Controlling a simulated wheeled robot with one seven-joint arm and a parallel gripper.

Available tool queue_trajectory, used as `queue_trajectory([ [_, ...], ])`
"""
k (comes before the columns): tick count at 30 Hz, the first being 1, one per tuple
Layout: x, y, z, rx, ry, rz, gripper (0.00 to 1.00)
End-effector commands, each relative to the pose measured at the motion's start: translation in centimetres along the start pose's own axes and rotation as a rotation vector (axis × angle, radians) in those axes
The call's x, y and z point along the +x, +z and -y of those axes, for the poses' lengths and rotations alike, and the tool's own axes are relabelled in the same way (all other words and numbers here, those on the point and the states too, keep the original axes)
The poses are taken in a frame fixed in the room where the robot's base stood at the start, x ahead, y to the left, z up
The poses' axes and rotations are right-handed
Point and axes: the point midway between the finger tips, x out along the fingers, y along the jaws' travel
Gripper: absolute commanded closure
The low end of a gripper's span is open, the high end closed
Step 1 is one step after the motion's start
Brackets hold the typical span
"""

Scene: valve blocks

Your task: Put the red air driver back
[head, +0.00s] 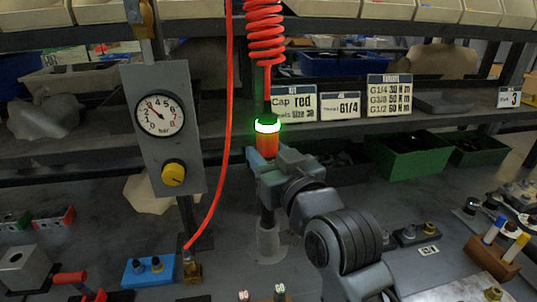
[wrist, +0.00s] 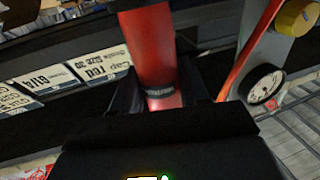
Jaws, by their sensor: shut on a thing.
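The red air driver (head: 267,146) hangs upright below a coiled red hose (head: 265,35), with a glowing white-green ring near its top. My gripper (head: 262,163) is shut on its body, holding it above the bench. In the wrist view, the red driver body (wrist: 148,50) with a dark band stands between my gripper's dark fingers (wrist: 160,98). A dark shaft shows below the gripper, over a pale, see-through cylindrical stand (head: 268,243) on the bench. I cannot tell whether the shaft's tip is inside that stand.
A gauge panel (head: 172,145) with a yellow knob stands left of the driver. A straight red hose (head: 226,120) runs down to a brass fitting (head: 191,268). A blue block (head: 148,271) lies front left. Signs (head: 341,105) and green bins (head: 408,155) are behind, on the right.

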Motion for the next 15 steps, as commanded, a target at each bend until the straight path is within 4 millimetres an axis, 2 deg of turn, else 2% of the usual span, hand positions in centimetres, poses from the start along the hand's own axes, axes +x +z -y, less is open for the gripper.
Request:
queue_trajectory([
  [15, -0.01, 0.45, -0.03, 0.000, 0.001, -0.005, 1.00],
])
